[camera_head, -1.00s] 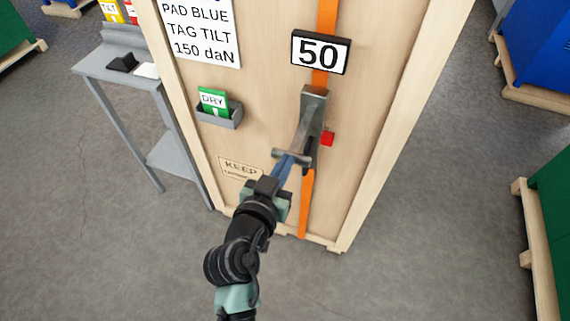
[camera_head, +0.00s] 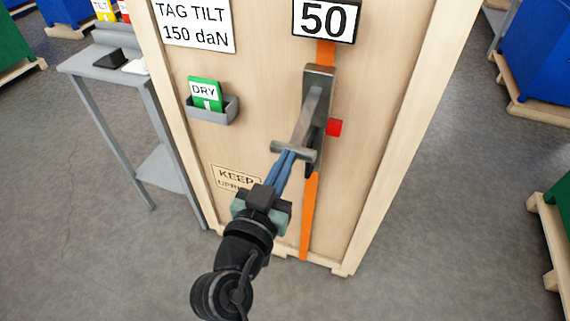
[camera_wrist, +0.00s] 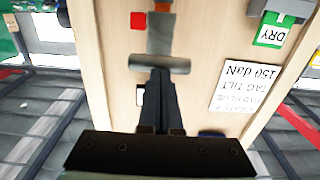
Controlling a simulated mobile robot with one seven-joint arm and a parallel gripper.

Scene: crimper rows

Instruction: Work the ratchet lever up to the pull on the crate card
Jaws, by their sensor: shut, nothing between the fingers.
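The ratchet lever (camera_head: 306,122) is a grey metal arm with a T-shaped crossbar. It juts from the ratchet body (camera_head: 319,82) on the orange strap (camera_head: 311,205). The crossbar also shows in the wrist view (camera_wrist: 160,64). My gripper (camera_head: 289,156) is shut and empty, its blue fingertips at the crossbar; they look in contact with it or very close. The number plate (camera_head: 325,19) above the ratchet reads 50. The crate card (camera_head: 194,22) reads TAG TILT and 150 daN; its top is cut off here. The wrist view shows the card upside down (camera_wrist: 245,88).
A red block (camera_head: 334,128) sits right of the ratchet. A grey holder (camera_head: 213,112) with a green DRY card (camera_head: 204,93) is on the crate's left. A grey stand (camera_head: 98,62) is beside the crate. Open floor lies right, with other crates beyond.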

